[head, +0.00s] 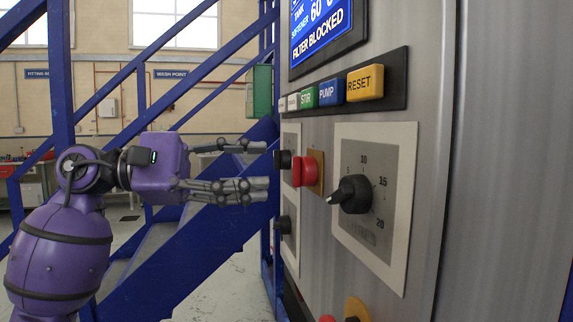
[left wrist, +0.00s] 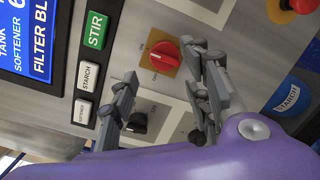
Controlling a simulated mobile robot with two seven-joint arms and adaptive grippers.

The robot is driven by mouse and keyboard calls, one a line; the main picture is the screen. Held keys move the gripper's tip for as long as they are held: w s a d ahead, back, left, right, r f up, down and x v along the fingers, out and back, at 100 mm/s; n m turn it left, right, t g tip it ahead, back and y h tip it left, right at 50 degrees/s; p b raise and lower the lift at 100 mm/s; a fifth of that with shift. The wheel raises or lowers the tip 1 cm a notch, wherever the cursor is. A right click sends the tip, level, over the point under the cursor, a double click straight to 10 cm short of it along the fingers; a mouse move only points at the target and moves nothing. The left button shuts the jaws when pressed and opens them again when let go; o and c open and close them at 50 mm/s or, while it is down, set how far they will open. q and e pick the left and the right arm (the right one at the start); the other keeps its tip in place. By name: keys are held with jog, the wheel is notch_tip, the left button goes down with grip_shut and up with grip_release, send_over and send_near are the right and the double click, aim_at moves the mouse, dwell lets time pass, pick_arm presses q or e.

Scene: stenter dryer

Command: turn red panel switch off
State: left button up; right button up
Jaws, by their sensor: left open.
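The red panel switch (head: 303,171) sits on a brass-coloured plate on the grey machine panel. In the left wrist view the red switch (left wrist: 165,52) shows on its plate, beyond and between my fingers. My left gripper (head: 263,167) is open and empty, to the left of the switch in the head view, with its fingers pointing at the panel. In the left wrist view the gripper (left wrist: 170,68) has one finger on each side of the switch. A small gap to the switch seems to show; contact cannot be made out. My right gripper is not in view.
Black knobs (head: 283,160) sit close beside the red switch. A large black dial (head: 352,194) stands out to its right. A row of push buttons (head: 330,92) and a display (head: 320,28) are above. Blue stair rails (head: 200,245) stand behind my left arm.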

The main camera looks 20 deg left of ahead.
aim_at(300, 166)
pick_arm(q)
jog(key=x, duration=0.5)
jog(key=shift+w+p, duration=0.1)
jog(key=shift+p, duration=0.3)
jog(key=shift+w+d, duration=0.2)
jog(key=shift+d, duration=0.25)
jog(key=shift+c, duration=1.1)
jog(key=c, duration=0.8)
jog(key=shift+r, duration=0.1)
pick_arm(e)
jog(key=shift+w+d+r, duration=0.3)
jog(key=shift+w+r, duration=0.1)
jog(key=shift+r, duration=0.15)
